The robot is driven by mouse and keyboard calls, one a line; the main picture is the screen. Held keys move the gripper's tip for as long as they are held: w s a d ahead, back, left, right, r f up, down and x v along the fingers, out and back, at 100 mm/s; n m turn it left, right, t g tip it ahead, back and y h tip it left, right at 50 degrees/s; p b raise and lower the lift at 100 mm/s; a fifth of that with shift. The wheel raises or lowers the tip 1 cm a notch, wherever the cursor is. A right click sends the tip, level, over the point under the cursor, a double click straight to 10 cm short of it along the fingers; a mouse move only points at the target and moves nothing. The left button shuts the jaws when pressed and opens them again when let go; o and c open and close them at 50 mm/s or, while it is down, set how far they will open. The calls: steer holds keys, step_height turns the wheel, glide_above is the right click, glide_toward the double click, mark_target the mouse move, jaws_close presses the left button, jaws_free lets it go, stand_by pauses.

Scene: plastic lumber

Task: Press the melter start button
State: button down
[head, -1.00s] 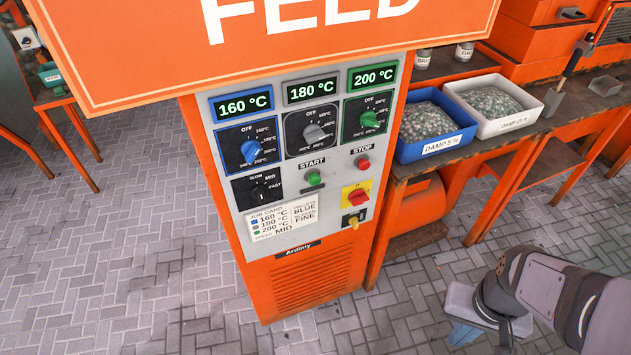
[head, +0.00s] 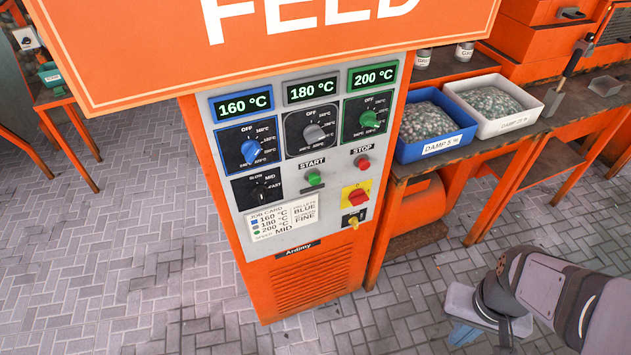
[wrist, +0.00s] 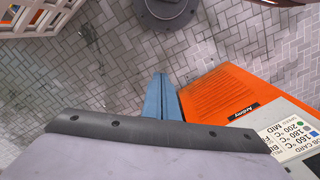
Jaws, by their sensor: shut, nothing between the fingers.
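The green start button (head: 314,178) sits under the START label on the light grey panel (head: 290,243) of the orange melter cabinet (head: 330,285). The red stop button (head: 362,162) is up and right of it. My gripper (head: 465,333) is at the lower right, apart from the cabinet and below the buttons. In the wrist view its blue fingers (wrist: 163,97) are together with nothing between them. The cabinet's lower front (wrist: 225,95) and part of the job card (wrist: 290,130) show there; the start button is out of that view.
Three dials, blue (head: 251,151), grey (head: 314,133) and green (head: 369,120), sit under displays of 160, 180 and 200 °C. A red switch (head: 357,197) is below the stop button. Blue (head: 408,152) and white (head: 535,118) bins stand on the right bench. Floor before the cabinet is clear.

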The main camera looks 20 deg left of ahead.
mark_target(314, 179)
steer(key=w+a+f+m+t+y+b, duration=0.1)
steer(key=w+a+m+t+y, duration=0.15)
steer(key=w+a, duration=0.6)
steer(key=w+a+m+t+y+b, duration=0.1)
steer(key=w+a+t, duration=0.4)
steer(key=a, duration=0.6)
steer(key=a+r+m+t+h+b, duration=0.2)
steer(key=a+r+m+t+h, duration=0.1)
steer(key=a+m+t, duration=0.5)
steer(key=shift+s+a+r, duration=0.15)
steer(key=shift+a+r, duration=0.05)
steer(key=shift+a, duration=1.2)
steer(key=w+a, duration=0.6)
steer(key=shift+w, duration=0.15)
steer(key=shift+w+a, duration=0.1)
steer(key=shift+a, duration=0.15)
stand_by(0.5)
